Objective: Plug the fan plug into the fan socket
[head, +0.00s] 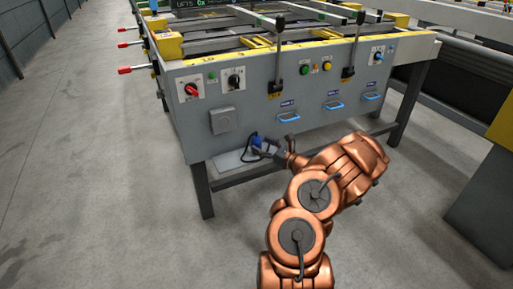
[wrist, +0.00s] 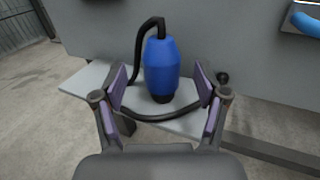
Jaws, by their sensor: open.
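The blue fan plug (head: 257,141) is on a light shelf low at the front of the table. In the wrist view the plug (wrist: 162,68) looks upright, with a black lower end and a black cable leaving its top. My gripper (wrist: 161,88) is open, its purple-padded fingers on the left and right of the plug with gaps showing. In the head view my gripper (head: 272,149) reaches the plug from the right. A grey square box (head: 222,120) is on the panel above and left of the plug; I cannot tell whether it is the fan socket.
The pale shelf (wrist: 84,80) sits below the grey panel (head: 262,108). The cable (wrist: 137,55) loops left of the plug and passes in front of it between my fingers. Blue handles (head: 289,117) and control knobs (head: 192,90) are on the panel. The floor at left is clear.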

